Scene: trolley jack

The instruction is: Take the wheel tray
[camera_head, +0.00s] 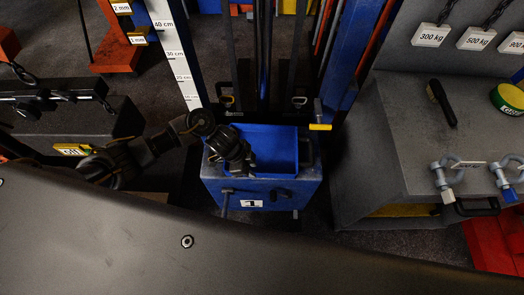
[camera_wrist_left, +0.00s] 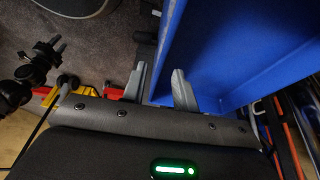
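The wheel tray (camera_head: 284,140) is an open blue box on top of the blue jack body (camera_head: 222,190), in the middle of the head view. Its blue wall (camera_wrist_left: 245,45) fills the upper right of the left wrist view. My left gripper (camera_head: 248,164) is at the tray's left part in the head view and hides some of it. In the left wrist view, the two grey fingers of my left gripper (camera_wrist_left: 162,85) are apart, with blue wall showing in the gap. I cannot tell whether they touch it.
A height scale (camera_head: 173,50) and blue uprights (camera_head: 350,60) rise behind the tray. A yellow-ended handle (camera_head: 320,126) stands at its right. A grey bench (camera_head: 410,135) with shackles (camera_head: 445,175) is to the right. A dark block (camera_head: 60,125) stands left.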

